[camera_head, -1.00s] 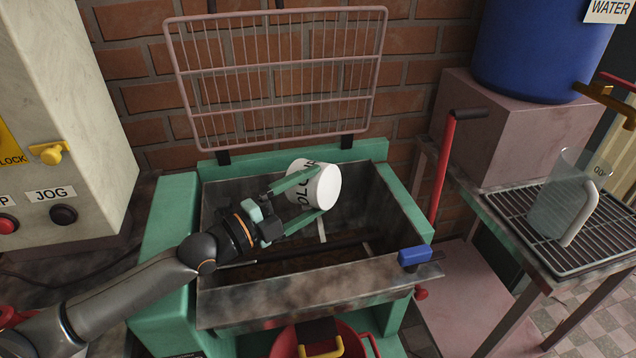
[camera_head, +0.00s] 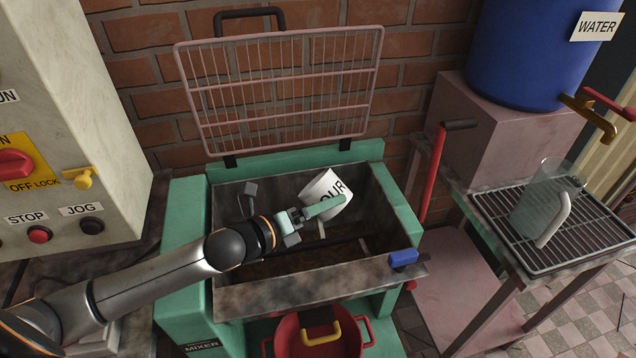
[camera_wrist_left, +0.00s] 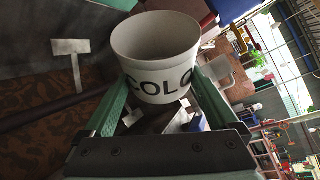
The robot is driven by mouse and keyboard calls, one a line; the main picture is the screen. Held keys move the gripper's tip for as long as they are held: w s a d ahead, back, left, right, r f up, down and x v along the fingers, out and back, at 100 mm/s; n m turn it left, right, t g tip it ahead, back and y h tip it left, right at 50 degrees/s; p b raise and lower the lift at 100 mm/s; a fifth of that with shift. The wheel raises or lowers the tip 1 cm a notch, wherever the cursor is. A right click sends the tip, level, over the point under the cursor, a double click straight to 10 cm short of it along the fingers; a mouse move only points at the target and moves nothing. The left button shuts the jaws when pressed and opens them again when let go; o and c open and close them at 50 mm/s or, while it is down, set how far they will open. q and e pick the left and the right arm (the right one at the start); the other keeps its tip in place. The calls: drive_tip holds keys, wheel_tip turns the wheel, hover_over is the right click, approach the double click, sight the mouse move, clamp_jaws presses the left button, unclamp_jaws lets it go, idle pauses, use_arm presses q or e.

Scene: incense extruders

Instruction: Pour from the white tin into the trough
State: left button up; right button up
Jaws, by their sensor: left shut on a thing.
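The white tin (camera_head: 318,185), lettered in black, is held inside the upper part of the open trough (camera_head: 300,291). It is tilted, and its mouth is hidden in the head view. My left gripper (camera_head: 322,208) is shut on its sides. In the left wrist view the tin (camera_wrist_left: 150,62) sits between the green fingers, with its open mouth showing a bare grey inner wall; its bottom inside is hidden. No falling stream is visible. Brown matter (camera_wrist_left: 50,125) covers the trough floor. My right gripper is not in view.
A wire guard (camera_head: 280,90) stands raised behind the trough. A red pot (camera_head: 290,338) is below. A jug (camera_head: 540,205) stands on the rack at right.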

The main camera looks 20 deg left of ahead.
sight(312, 196)
use_arm(q)
drive_tip(key=shift+r+m+y+p, duration=0.4)
drive_tip(key=shift+m+p, duration=0.6)
drive_tip(key=shift+p, duration=0.25)
drive_tip(key=shift+f+m+y+p, duration=0.35)
drive_tip(key=shift+f+m+y, duration=0.1)
drive_tip(key=shift+m+y, duration=0.05)
drive_tip(key=m+p, duration=0.1)
drive_tip(key=a+m+y+p, duration=0.1)
drive_tip(key=p, duration=0.1)
drive_tip(key=shift+w+f+y, duration=0.1)
drive_tip(key=shift+f+y, duration=0.2)
drive_tip(key=shift+a+f+m, duration=0.1)
drive_tip(key=shift+f+m, duration=0.15)
drive_tip(key=shift+m, duration=0.25)
drive_tip(key=shift+a+f+m+y, duration=0.25)
drive_tip(key=shift+f+m+y, duration=0.25)
drive_tip(key=shift+y, duration=0.1)
drive_tip(key=shift+w+a, duration=0.1)
drive_tip(key=shift+r, duration=2.5)
